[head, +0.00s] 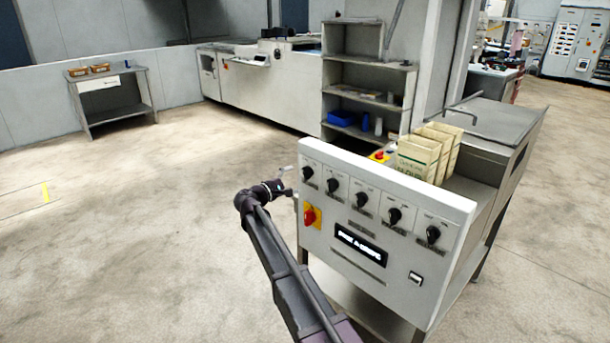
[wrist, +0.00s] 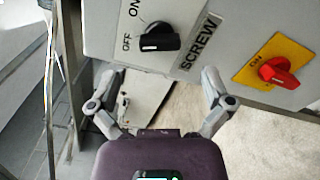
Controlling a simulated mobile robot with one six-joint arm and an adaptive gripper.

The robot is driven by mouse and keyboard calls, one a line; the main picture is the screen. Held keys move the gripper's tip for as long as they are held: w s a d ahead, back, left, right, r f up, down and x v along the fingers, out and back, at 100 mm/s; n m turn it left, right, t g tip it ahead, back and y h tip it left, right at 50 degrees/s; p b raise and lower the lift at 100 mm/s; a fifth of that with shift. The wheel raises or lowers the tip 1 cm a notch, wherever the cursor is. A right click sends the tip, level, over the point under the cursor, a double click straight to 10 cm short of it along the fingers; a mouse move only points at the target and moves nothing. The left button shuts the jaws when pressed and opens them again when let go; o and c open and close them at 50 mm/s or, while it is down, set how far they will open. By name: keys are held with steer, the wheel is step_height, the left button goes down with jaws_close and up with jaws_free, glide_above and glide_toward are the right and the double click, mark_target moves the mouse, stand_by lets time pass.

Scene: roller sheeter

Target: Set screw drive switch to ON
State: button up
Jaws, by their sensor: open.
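The screw drive switch is a black rotary knob (wrist: 160,38) on the light panel in the wrist view, beside a label reading SCREW (wrist: 200,43). Its white mark points toward OFF, with ON printed above that. In the head view, the leftmost knob (head: 307,173) of the panel's row appears to be this one. My gripper (wrist: 162,80) is open and empty, its fingers spread to either side below the knob in the wrist view, apart from it. In the head view my gripper (head: 290,182) is at the panel's left edge.
A red rotary switch on a yellow plate (head: 310,215) sits close below the leftmost knob; it also shows in the wrist view (wrist: 280,72). More black knobs and a display (head: 360,245) share the panel. Flour bags (head: 420,155) stand behind it. Floor at left is clear.

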mark_target(304, 174)
steer(key=shift+x, duration=2.85)
steer(key=shift+f, duration=0.1)
steer(key=c, duration=1.1)
